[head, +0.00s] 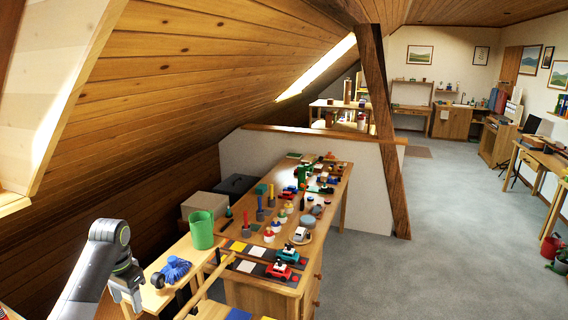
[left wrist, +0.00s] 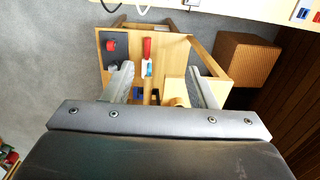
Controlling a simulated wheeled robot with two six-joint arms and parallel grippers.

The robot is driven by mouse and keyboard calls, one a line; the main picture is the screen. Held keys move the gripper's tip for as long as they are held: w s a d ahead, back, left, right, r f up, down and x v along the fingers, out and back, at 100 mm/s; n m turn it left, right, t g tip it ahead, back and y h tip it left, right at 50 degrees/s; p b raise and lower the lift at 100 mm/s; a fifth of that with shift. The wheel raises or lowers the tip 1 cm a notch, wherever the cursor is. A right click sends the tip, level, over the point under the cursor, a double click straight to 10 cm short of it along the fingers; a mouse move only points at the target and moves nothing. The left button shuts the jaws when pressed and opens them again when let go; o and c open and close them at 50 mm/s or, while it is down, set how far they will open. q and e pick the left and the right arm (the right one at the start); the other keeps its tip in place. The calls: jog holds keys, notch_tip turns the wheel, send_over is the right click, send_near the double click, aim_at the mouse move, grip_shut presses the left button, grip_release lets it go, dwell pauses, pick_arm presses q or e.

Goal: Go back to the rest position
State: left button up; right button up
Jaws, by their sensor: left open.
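My left arm comes in from the lower left of the head view, and its gripper (head: 126,292) hangs pointing down beside a narrow wooden surface. In the left wrist view the two fingers of the left gripper (left wrist: 163,88) are spread wide apart with nothing held between them. Beyond the fingers is a wooden tray or open drawer (left wrist: 206,56) with small red, blue and dark items in it. My right gripper does not show in either view.
A blue bristly object (head: 172,270) and a green cup (head: 202,230) stand close to the left gripper. A long wooden bench (head: 335,196) holds many toys. A slanted timber post (head: 383,140) rises behind it.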

pick_arm(q)
jog(key=s+d+f+n+t, duration=0.1)
jog(key=s+d+f, duration=0.1)
jog(key=s+f, duration=0.65)
jog(key=s+d+f, duration=0.3)
jog(key=s+f, duration=0.4)
jog(key=s, duration=0.2)
jog(key=s+d+r+n+t+y, duration=0.1)
jog(key=s+d+r+n, duration=0.1)
jog(key=s, duration=0.9)
jog(key=s+d+r+n+t, duration=0.1)
jog(key=s+r, duration=0.1)
jog(key=s, duration=0.9)
notch_tip(320, 180, down, 33)
jog(key=a+b, duration=0.1)
jog(key=b, duration=0.7)
jog(key=s+f+g+b, duration=0.1)
jog(key=s+f+b, duration=0.2)
jog(key=s+f, duration=0.4)
jog(key=s+d+f+g+b, duration=0.1)
jog(key=s+f+b, duration=0.2)
jog(key=s+f, duration=0.5)
notch_tip(320, 180, down, 7)
jog(key=shift+s+n+h, duration=0.15)
jog(key=shift+n+h, duration=0.15)
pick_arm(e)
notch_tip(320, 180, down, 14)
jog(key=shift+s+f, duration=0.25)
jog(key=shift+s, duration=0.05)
